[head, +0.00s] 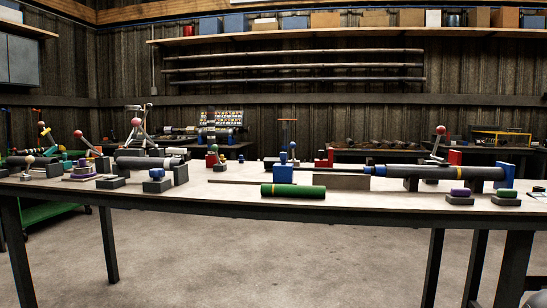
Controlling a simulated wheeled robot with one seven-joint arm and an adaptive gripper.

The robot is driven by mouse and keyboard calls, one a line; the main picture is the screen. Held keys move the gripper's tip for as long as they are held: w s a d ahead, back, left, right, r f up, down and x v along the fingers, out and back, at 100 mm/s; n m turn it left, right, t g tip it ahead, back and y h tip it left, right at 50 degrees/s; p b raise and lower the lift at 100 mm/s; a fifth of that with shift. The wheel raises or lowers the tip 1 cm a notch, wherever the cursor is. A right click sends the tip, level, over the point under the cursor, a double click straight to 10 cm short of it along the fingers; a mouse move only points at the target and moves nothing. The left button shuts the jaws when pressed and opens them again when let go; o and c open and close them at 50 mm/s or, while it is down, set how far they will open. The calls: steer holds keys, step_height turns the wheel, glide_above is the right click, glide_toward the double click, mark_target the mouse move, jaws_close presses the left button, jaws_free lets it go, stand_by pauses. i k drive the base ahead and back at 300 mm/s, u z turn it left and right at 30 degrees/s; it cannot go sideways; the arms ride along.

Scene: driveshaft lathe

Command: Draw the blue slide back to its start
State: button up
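A blue block (283,174) with a small blue knob (283,157) on top stands near the middle of the table, behind the green cylinder (293,191). It looks like the blue slide, but I cannot be sure. A thin dark rod runs to the right behind it, toward a long dark shaft (455,172) with a blue collar (379,170). Another blue block (507,172) stands at the shaft's right end. The slide's lower part is hidden by the green cylinder.
The concrete floor (220,255) before the table is clear.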

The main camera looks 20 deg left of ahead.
mark_target(283, 172)
steer(key=u, duration=1.65)
steer(key=i, duration=0.55)
steer(key=z, duration=0.65)
